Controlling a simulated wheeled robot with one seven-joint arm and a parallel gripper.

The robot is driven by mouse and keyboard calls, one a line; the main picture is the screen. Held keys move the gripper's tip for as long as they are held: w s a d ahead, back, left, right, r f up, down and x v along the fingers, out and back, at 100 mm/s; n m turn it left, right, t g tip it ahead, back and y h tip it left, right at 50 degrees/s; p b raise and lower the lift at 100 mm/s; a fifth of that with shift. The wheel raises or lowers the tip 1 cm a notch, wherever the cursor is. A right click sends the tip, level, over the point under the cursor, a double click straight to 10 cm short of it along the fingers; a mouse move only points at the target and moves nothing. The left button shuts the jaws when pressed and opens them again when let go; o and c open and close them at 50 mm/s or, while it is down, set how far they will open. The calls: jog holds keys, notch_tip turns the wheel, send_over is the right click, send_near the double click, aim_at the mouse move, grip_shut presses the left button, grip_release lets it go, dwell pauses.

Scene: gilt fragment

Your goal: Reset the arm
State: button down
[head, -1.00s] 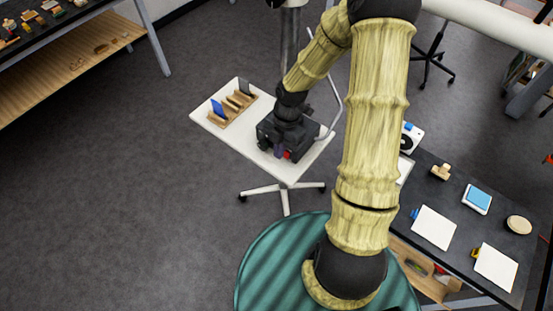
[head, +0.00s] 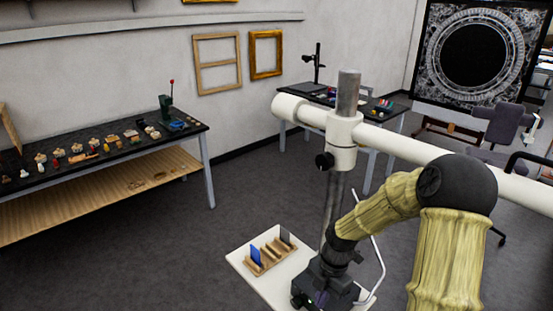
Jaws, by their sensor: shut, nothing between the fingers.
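My arm reaches in from the lower right, with its black wrist bent down over a small white table (head: 240,262). My gripper (head: 318,300) is the black block at the bottom edge, over the right part of that table. It is shut with nothing held. Its fingertips are low in the picture and hard to make out.
A white horizontal tube (head: 410,150) on a metal post (head: 336,195) runs close behind my arm. The floor at left is clear.

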jog(key=s+r+m+t+h, duration=0.1)
jog(key=s+r+m, duration=0.3)
jog(key=m, duration=0.8)
jog(key=s+r+m+t+h, duration=0.1)
jog(key=s+r+m+t, duration=0.2)
jog(key=m, duration=1)
notch_tip(320, 180, up, 3)
jog(key=s, duration=0.2)
jog(key=shift+s+r, duration=0.2)
jog(key=shift+s, duration=0.1)
jog(key=shift+d, duration=0.1)
